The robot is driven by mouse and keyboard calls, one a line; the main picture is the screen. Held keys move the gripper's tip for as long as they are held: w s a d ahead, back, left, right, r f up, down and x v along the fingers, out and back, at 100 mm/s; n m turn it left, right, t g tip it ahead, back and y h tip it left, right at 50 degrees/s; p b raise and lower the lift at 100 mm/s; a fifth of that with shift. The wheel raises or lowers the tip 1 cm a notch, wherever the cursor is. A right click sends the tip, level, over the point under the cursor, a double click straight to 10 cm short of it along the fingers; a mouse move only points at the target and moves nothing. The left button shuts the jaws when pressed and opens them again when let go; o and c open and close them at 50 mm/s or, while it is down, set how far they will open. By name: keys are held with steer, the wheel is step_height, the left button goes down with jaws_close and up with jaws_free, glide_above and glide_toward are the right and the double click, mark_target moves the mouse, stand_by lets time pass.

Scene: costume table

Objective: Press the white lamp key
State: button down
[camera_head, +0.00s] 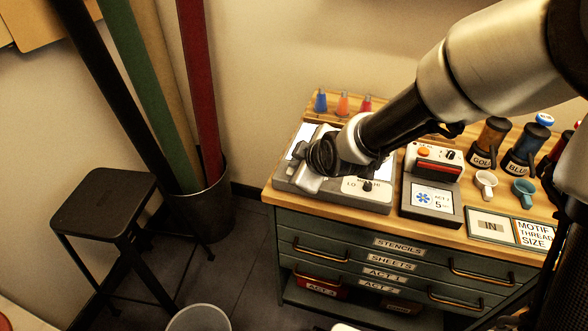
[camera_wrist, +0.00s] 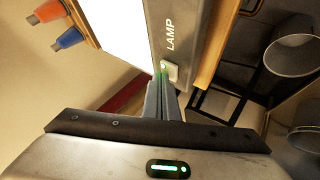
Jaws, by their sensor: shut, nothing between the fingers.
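The unit's bright white panel (camera_wrist: 122,35) lies left of the LAMP label in the wrist view.
Blue, orange and red capped bottles (camera_head: 343,104) stand behind the unit. A device with a blue-star screen (camera_head: 432,198) sits to its right, with small cups (camera_head: 485,185) and labelled bottles beyond. A black stool (camera_head: 103,198) and a bin of rolls (camera_head: 205,215) stand left of the cabinet.

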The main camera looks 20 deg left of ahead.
steer(key=shift+f, duration=0.15)
steer(key=shift+r+p, duration=0.5)
steer(key=shift+r, duration=0.45)
steer(key=shift+r, duration=0.1)
step_height(320, 180, up, 6)
steer(key=p, duration=0.4)
